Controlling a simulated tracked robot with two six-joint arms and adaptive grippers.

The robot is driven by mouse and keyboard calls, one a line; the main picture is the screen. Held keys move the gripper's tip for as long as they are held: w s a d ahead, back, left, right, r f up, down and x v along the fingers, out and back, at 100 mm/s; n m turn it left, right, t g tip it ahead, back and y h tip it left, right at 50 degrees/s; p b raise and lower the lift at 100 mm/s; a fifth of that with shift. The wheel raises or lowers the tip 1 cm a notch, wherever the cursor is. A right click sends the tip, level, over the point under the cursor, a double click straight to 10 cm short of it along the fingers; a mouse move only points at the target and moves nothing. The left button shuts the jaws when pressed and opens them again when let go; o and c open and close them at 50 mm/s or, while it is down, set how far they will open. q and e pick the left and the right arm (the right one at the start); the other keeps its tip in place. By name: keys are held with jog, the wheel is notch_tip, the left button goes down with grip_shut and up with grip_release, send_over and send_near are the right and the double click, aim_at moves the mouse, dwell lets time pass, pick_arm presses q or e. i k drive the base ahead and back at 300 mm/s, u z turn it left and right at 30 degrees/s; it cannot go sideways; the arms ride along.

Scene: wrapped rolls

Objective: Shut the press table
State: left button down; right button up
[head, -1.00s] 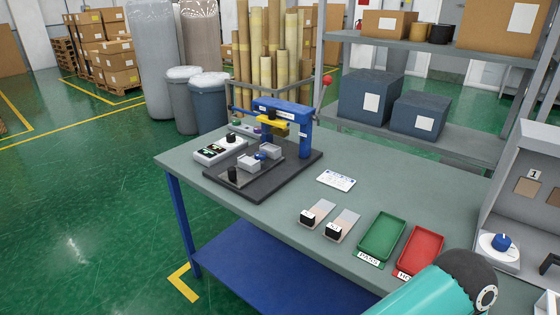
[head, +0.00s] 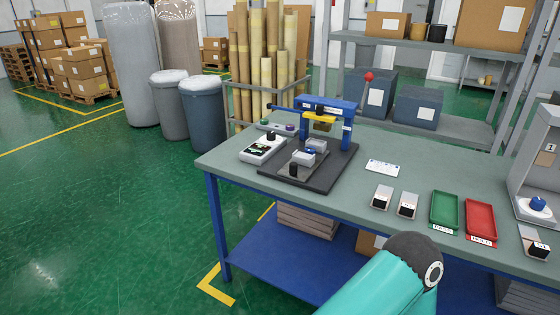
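The press (head: 350,116) stands on the left part of the workbench, with a blue frame, a yellow part under its crossbar and a red-knobbed lever (head: 369,77) pointing up. Its sliding table (head: 304,164) lies on the dark base plate (head: 325,175), with metal blocks, a small blue part and a black knob (head: 293,170) at the front. The table appears to sit forward of the crossbar. A teal arm link of mine enters at the bottom. Neither gripper shows in the head view.
A control box (head: 263,149) stands left of the press. A card (head: 383,168), two small plates with black ends, a green tray (head: 445,210) and a red tray (head: 481,219) lie to its right. A grey stand (head: 544,165) is at the right edge. Bare benchtop lies before the press.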

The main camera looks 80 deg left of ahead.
aim_at(302, 166)
jog(key=z, duration=1.65)
jog(key=i, duration=0.1)
jog(key=u, duration=3.2)
jog(key=i, duration=0.3)
jog(key=u, duration=0.25)
jog(key=i, duration=0.7)
jog(key=z, duration=0.2)
jog(key=k, duration=0.85)
jog(key=u, duration=0.15)
jog(key=i, duration=0.85)
jog(key=z, duration=0.05)
